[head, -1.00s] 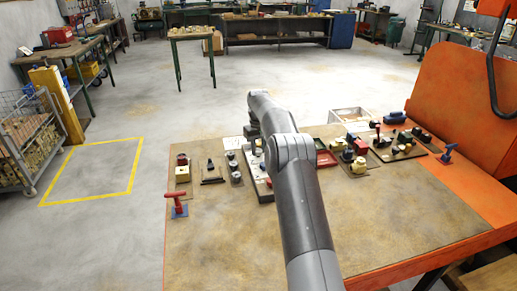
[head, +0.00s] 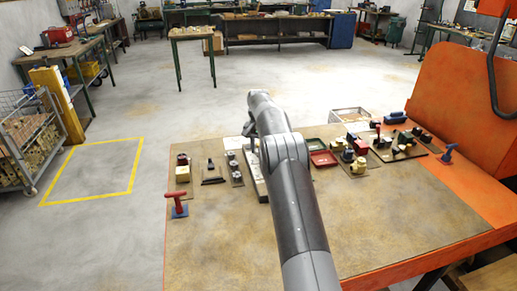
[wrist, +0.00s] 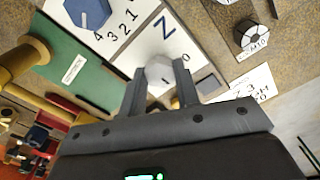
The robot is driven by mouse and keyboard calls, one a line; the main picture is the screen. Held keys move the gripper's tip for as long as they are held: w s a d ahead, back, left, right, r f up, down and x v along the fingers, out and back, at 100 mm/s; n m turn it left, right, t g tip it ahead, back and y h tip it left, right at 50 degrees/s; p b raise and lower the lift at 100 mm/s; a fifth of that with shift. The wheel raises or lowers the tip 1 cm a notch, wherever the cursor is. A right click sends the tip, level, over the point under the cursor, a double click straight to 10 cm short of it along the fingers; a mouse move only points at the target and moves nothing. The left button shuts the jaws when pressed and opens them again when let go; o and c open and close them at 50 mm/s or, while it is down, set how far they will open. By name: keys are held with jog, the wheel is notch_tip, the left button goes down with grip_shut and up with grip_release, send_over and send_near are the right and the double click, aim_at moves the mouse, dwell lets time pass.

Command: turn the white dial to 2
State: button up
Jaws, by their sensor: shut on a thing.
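The white dial (wrist: 158,74) sits on a white panel (wrist: 140,55) with printed numerals, in the upper middle of the wrist view. My gripper (wrist: 159,66) has one finger on each side of the dial and is shut on it. A 1 and a 0 show beside the dial; the numeral that the dial points at cannot be told. In the head view my arm hides the white dial and most of the panel (head: 252,178).
A black-and-white knob (wrist: 248,36) is at upper right. In the head view, several fixtures line the bench's far side; its near part (head: 225,250) is clear.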

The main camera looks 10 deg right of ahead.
dwell(0.3)
jog(key=o, duration=1)
jog(key=shift+r, duration=5.45)
